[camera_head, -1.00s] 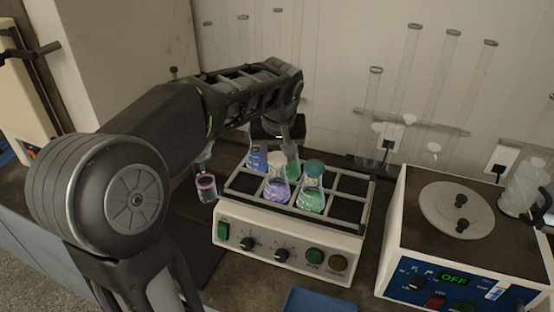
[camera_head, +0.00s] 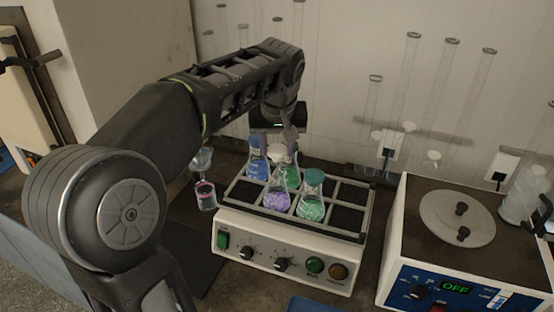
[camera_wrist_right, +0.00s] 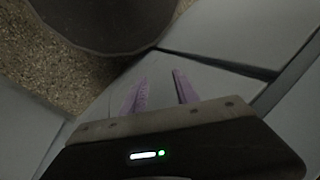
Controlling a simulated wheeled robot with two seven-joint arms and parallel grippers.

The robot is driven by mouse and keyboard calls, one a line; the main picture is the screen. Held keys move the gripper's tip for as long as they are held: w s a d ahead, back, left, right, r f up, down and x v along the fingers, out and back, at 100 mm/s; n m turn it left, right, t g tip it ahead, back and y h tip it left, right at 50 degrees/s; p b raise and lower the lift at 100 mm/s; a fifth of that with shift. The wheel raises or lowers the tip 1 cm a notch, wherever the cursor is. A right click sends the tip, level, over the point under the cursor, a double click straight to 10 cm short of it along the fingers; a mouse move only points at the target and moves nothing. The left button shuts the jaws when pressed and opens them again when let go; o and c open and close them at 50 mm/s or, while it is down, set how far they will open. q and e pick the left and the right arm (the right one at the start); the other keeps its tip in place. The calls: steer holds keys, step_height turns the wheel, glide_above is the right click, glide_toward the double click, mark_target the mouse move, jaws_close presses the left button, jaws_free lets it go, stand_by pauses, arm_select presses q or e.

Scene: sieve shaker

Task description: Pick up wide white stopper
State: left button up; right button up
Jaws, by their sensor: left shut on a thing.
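The wide white stopper (camera_head: 281,153) is at the top of the flask of purple liquid (camera_head: 276,198), which stands in the front row of the shaker rack. My left gripper (camera_head: 279,143) points down from above and is shut on the stopper. Whether the stopper is still seated in the flask's neck or slightly above it is too small to tell. My right gripper (camera_wrist_right: 160,92) shows only in the right wrist view, its two purple fingers apart with nothing between them.
A green flask with a teal stopper (camera_head: 313,178) stands close on the right. A blue flask (camera_head: 257,163) and another green flask (camera_head: 292,175) stand behind. The shaker (camera_head: 285,255) has empty cells on the right. A sieve shaker machine (camera_head: 410,250) is further right.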

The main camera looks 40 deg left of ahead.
mark_target(277, 150)
arm_select(q)
step_height(277, 150, up, 5)
steer(key=shift+r, duration=0.15)
stand_by(0.8)
